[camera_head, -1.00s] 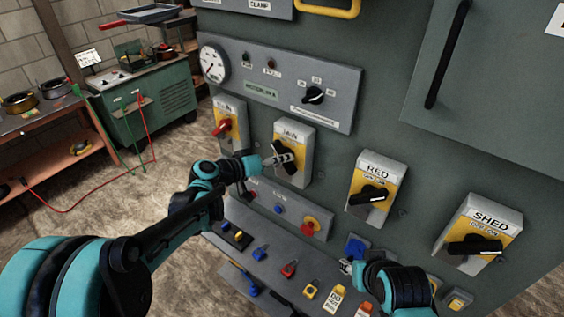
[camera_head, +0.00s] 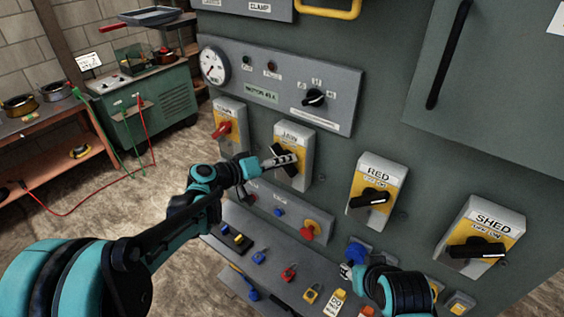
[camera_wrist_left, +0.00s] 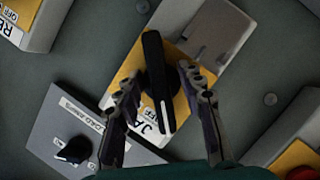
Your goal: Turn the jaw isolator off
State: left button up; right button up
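The jaw isolator (camera_head: 305,145) is a grey box with a yellow face, labelled JAW, on the green cabinet. Its black handle (camera_head: 284,160) is partly covered by my left gripper (camera_head: 290,160) in the head view. In the left wrist view the handle (camera_wrist_left: 157,80) lies between the two fingers of my left gripper (camera_wrist_left: 162,100). The fingers are apart, with a visible gap to the handle on each side.
A panel with a gauge and black selector (camera_head: 314,97) is above. Below, the sloping panel (camera_head: 262,236) holds padlocks and tags.

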pick_arm(q)
jog(key=v, duration=1.2)
jog(key=shift+f, duration=0.1)
jog(key=s+f+g+y+b, duration=0.2)
jog(key=s+f+y+b, duration=0.45)
jog(key=s+f, duration=0.7)
jog(key=s+a+f+n+y+b, duration=0.1)
jog(key=s+a+f+y+b, duration=0.3)
jog(key=s+a+f, duration=0.4)
jog(key=shift+a+f+y, duration=0.3)
jog(key=shift+f+y, duration=0.25)
jog(key=shift+y, duration=0.1)
